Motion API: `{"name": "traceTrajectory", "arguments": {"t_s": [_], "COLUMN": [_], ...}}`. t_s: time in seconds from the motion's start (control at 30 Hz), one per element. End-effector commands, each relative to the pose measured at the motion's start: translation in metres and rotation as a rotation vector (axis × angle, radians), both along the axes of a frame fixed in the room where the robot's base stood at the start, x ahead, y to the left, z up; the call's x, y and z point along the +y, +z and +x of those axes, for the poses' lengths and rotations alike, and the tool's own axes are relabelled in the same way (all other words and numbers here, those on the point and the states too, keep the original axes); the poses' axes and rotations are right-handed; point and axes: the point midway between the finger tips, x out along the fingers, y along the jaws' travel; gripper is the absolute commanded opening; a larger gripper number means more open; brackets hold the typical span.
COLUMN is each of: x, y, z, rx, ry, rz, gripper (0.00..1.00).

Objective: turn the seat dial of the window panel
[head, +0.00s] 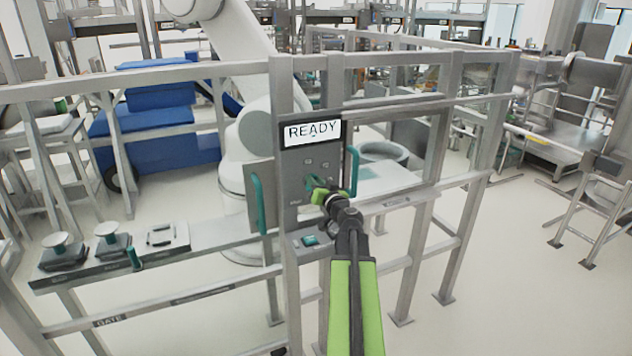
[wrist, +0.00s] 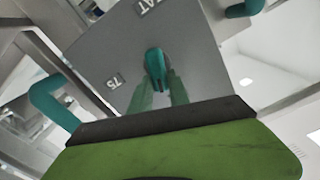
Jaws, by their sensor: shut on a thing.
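The window panel (head: 294,161) is a grey plate on the metal frame, with a white READY sign (head: 313,132) at its top. The seat dial (wrist: 154,58) is a teal knob on the panel face. It also shows, partly covered, in the head view (head: 311,180). Labels beside it in the wrist view read "75" and a cut-off "AT". My gripper (head: 320,193) reaches the panel from the front right. In the wrist view its green fingers (wrist: 158,92) are shut on the dial, one on each side. The dial's lower part is hidden between them.
Teal handles stand left (head: 258,204) and right (head: 352,170) of the panel. A teal button (head: 310,240) sits below the dial. A shelf (head: 205,250) with two round-topped fixtures runs left. A white robot arm (head: 240,60) stands behind the railing.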

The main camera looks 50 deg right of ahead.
Motion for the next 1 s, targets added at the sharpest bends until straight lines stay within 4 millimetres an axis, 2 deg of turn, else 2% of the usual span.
{"name": "traceTrajectory", "arguments": {"t_s": [0.5,1.0], "x": [-0.0076,-0.0085], "y": [-0.0055,-0.0069], "z": [-0.0043,-0.0046], "rx": [-0.151,-0.199], "ry": [-0.005,-0.005], "rz": [0.368,0.488], "gripper": [0.0,0.0]}}
